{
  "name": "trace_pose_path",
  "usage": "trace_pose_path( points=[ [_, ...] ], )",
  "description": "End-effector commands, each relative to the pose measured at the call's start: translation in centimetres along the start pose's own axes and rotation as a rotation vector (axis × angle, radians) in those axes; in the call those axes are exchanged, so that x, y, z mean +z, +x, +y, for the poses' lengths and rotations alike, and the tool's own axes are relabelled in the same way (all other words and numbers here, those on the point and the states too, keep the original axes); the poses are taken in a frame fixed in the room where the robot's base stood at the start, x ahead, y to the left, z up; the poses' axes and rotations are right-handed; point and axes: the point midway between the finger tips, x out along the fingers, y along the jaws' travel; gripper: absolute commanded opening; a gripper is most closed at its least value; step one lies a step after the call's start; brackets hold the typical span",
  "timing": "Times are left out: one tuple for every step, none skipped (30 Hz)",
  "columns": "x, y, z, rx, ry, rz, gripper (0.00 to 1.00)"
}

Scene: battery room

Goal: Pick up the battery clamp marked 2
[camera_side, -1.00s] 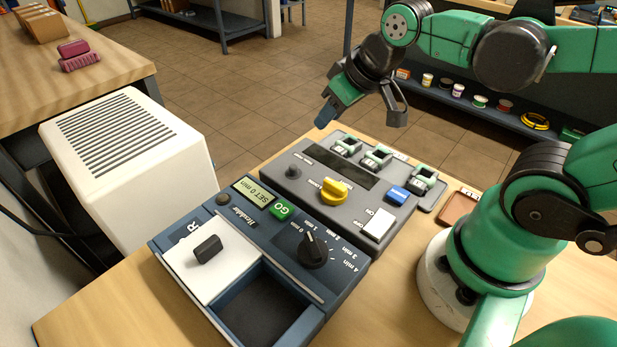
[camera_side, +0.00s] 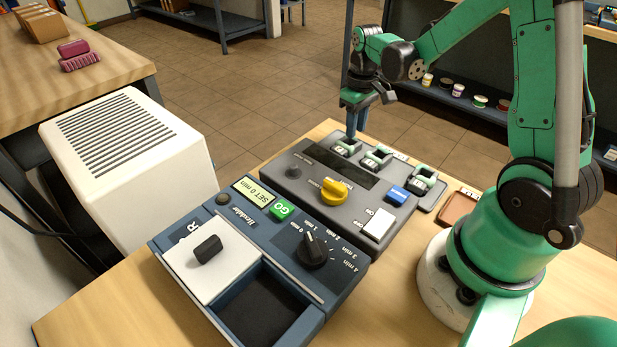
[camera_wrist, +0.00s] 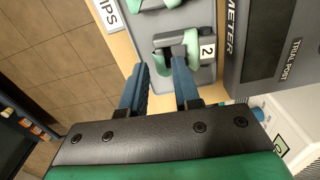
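The clamp marked 2 (camera_wrist: 191,40) shows in the wrist view, green and grey with a white "2" tag, on a grey tray. In the side view, the clamp nearest my gripper is the leftmost of three (camera_side: 345,148); its tag is too small to read surely. My gripper (camera_wrist: 160,68) is open and empty. Its blue fingers point down at the clamp, the right one partly overlapping it in the picture. In the side view my gripper (camera_side: 352,132) is just behind and above the leftmost clamp. I cannot tell whether it touches.
The other clamps (camera_side: 377,157) (camera_side: 424,181) stand to the right along the tray. The grey meter box (camera_side: 320,205) with a yellow knob (camera_side: 334,191) lies in front. A blue timer unit (camera_side: 275,240) is nearer the camera. A brown tray (camera_side: 459,207) is at right.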

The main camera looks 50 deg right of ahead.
Motion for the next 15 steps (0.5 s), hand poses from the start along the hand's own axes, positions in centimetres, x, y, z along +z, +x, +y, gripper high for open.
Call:
trace_pose_path(
  points=[
    [-0.1, 0.7, 0.0, 0.0, 0.0, 0.0, 0.27],
    [-0.1, 1.0, 0.0, 0.0, 0.0, 0.001, 0.27],
    [-0.1, 1.4, 0.0, 0.0, 0.0, 0.001, 0.27],
    [-0.1, 1.7, 0.0, 0.0, 0.0, 0.001, 0.27],
    [-0.1, 2.0, 0.0, 0.0, 0.0, 0.001, 0.27],
    [-0.1, 2.2, 0.0, 0.0, 0.0, 0.001, 0.27],
    [-0.1, 2.4, 0.0, 0.0, 0.0, 0.001, 0.27],
    [-0.1, 2.5, 0.0, 0.001, 0.0, 0.001, 0.27],
    [0.0, 2.6, 0.0, 0.001, 0.0, 0.001, 0.27],
    [0.0, 2.6, 0.0, 0.001, 0.0, 0.001, 0.27],
    [0.0, 2.6, 0.0, 0.001, 0.0, 0.001, 0.27],
    [0.0, 2.7, 0.0, 0.001, 0.0, 0.001, 0.27],
    [0.0, 2.6, 0.0, 0.001, 0.0, 0.002, 0.27],
    [0.0, 2.6, 0.0, 0.001, 0.0, 0.002, 0.27],
    [0.0, 2.6, 0.0, 0.001, 0.0, 0.002, 0.27]
  ],
)
